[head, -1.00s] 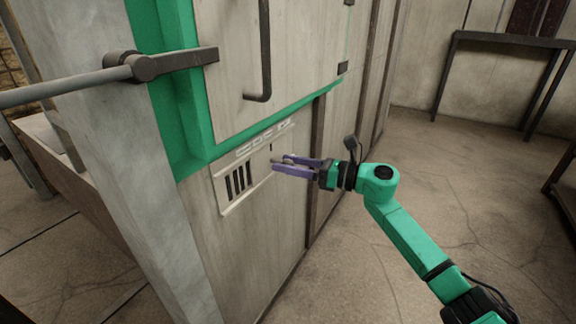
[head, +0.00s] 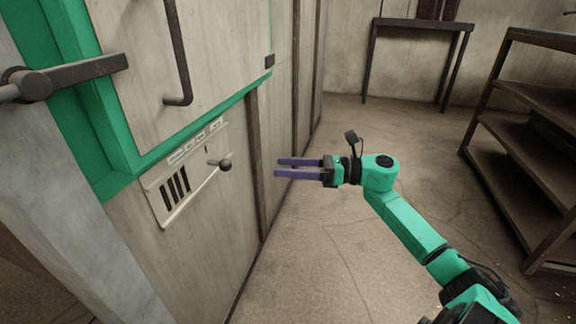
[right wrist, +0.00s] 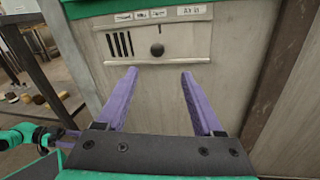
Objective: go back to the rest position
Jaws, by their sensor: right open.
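My right gripper (head: 278,167) is open and empty in the head view, its two purple fingers pointing left toward the cabinet. A dark round knob (head: 225,164) sticks out from the cabinet's panel, left of the fingertips and apart from them. In the right wrist view the open fingers (right wrist: 158,75) frame nothing, and the knob (right wrist: 157,49) lies ahead beyond the tips. A green arm part with a bit of purple, seemingly my left gripper (right wrist: 65,133), shows at the lower left of the right wrist view, partly hidden.
The cabinet (head: 215,265) with its slotted control panel (head: 160,205) and a dark vertical handle (head: 180,60) fills the left. A dark shelf rack (head: 530,150) stands at the right. A dark table (head: 420,22) stands at the back wall. Open floor lies around my right arm.

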